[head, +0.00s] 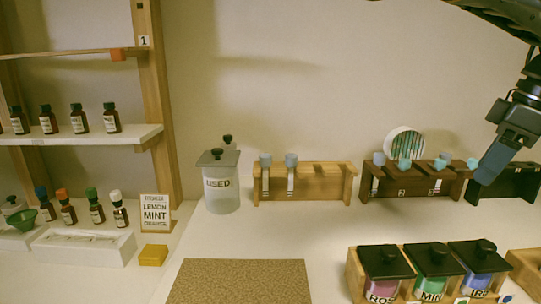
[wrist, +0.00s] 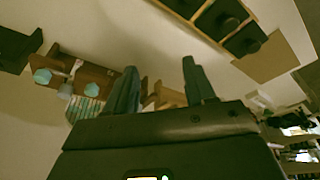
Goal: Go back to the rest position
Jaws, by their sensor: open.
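My gripper (head: 486,174) is at the upper right of the head view, in the air in front of the black rack (head: 512,186) and right of the dark brown rack (head: 415,190). In the wrist view my gripper (wrist: 160,76) has its two fingers spread apart with nothing between them. The dark brown rack (wrist: 96,72) shows left of the fingers there, with several blue-topped pieces in it. The light wooden rack (head: 325,184) holds two blue-topped pieces at its left end; it is partly hidden by the fingers in the wrist view.
A USED jar (head: 222,190) stands left of the light rack. Black-lidded jars (head: 433,262) sit in a wooden tray at front right. A cork mat (head: 240,280) lies at front centre. Brown bottles (head: 79,118) line a shelf (head: 90,135) at left, by a LEMON MINT card (head: 156,212).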

